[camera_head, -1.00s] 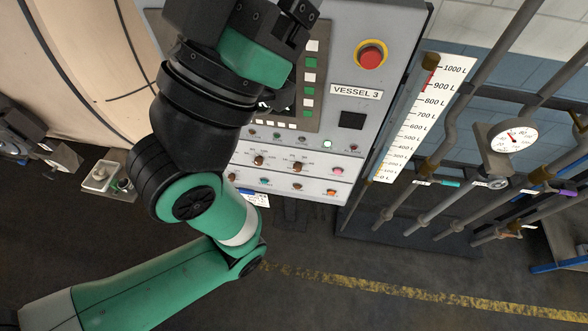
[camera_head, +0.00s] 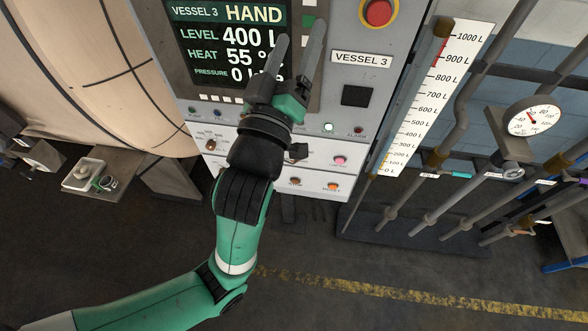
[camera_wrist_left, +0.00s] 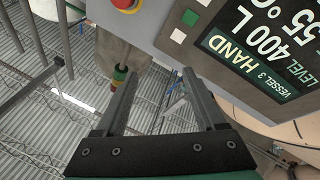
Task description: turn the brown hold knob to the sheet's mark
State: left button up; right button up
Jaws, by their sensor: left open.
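The grey control panel (camera_head: 330,100) fills the upper middle of the head view. A brown knob (camera_head: 210,145) shows on its white lower strip, left of my left wrist. A smaller brown-orange control (camera_head: 294,181) sits lower on the strip. I cannot tell which brown control is the hold knob. My left arm hides part of the strip, and no sheet mark can be read. My left gripper (camera_head: 298,42) is open and empty, with its fingers pointing up in front of the display's right edge. Its fingers also show apart and empty in the left wrist view (camera_wrist_left: 160,82).
The display (camera_head: 225,45) reads HAND, 400 L, 55 °. A red stop button (camera_head: 378,11) is at the top right of the panel. A level scale (camera_head: 440,95), pipes and a dial gauge (camera_head: 534,119) stand to the right. The pale vessel (camera_head: 95,75) is at left.

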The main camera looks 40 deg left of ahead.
pick_arm(q)
notch_tip(320, 180, down, 29)
jog(key=a+g+y+b, duration=0.15)
jog(key=g+b, duration=0.25)
jog(key=b, duration=0.8)
jog(key=m+h+b, duration=0.1)
jog(key=m+b, duration=0.1)
jog(key=b, duration=0.7)
send_near(294, 161)
jog(key=shift+g, duration=0.4)
jog(key=x, duration=0.3)
jog(key=b+x, duration=0.1)
jog(key=x, duration=0.2)
jog(key=r+x, duration=0.1)
jog(key=x, duration=0.2)
jog(key=shift+w, duration=0.4)
grip_shut()
pick_arm(e)
notch_tip(294, 161, down, 26)
